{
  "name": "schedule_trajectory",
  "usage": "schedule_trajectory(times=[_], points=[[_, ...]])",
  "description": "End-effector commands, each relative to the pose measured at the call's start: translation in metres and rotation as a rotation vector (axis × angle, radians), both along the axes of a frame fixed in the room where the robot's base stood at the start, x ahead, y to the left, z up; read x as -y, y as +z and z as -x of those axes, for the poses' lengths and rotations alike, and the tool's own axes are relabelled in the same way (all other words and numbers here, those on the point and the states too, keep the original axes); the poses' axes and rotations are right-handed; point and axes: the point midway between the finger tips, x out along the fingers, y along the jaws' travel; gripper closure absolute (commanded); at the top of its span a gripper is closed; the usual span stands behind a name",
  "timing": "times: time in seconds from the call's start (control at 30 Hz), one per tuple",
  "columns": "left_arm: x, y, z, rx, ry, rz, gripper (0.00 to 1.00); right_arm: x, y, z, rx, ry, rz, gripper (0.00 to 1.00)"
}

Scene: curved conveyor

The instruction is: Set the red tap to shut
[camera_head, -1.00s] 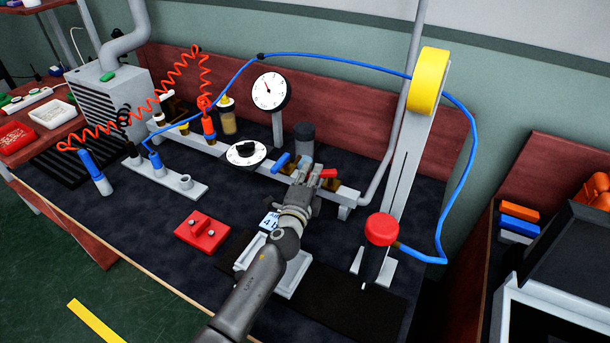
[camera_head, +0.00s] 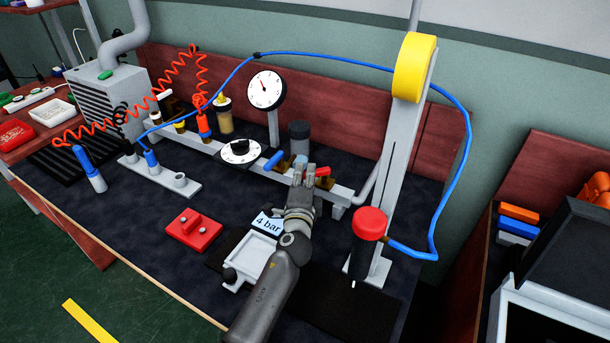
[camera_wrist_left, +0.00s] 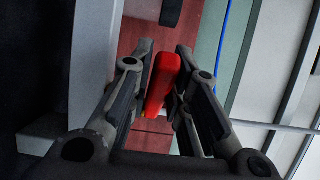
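The red tap handle (camera_head: 322,171) sits on the grey pipe rail at the back of the bench, to the right of a blue handle (camera_head: 274,160). My left gripper (camera_head: 305,172) is at the red handle, with its fingertips beside it in the head view. In the left wrist view the red handle (camera_wrist_left: 162,85) lies between the two open fingers, tilted slightly, with a narrow gap on the left finger's side. The tap body is mostly hidden behind the gripper. My right gripper is not in view.
A column with a red cap (camera_head: 370,223) and a blue hose stands at right.

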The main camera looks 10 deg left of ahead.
Motion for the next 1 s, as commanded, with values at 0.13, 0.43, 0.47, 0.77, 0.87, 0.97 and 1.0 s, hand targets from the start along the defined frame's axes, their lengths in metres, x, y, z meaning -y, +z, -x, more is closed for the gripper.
schedule_trajectory(times=[0.13,0.43,0.47,0.77,0.87,0.97,1.0], points=[[0.0,0.0,0.0,-0.001,-0.001,0.0,0.62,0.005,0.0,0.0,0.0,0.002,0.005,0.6],[0.0,0.0,0.001,0.001,-0.001,0.0,0.62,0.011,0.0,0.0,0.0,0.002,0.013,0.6],[0.0,0.0,0.001,0.001,-0.001,0.0,0.62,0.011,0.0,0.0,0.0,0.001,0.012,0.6],[0.005,-0.001,0.037,-0.001,-0.001,0.0,0.62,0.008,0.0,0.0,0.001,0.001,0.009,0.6],[0.007,-0.001,0.056,-0.002,-0.002,0.001,0.62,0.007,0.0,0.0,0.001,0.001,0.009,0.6],[0.009,-0.001,0.075,-0.003,0.0,0.001,0.62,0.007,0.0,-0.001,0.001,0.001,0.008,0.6],[0.01,-0.001,0.082,-0.002,0.0,0.001,0.62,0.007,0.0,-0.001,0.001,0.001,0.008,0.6]])
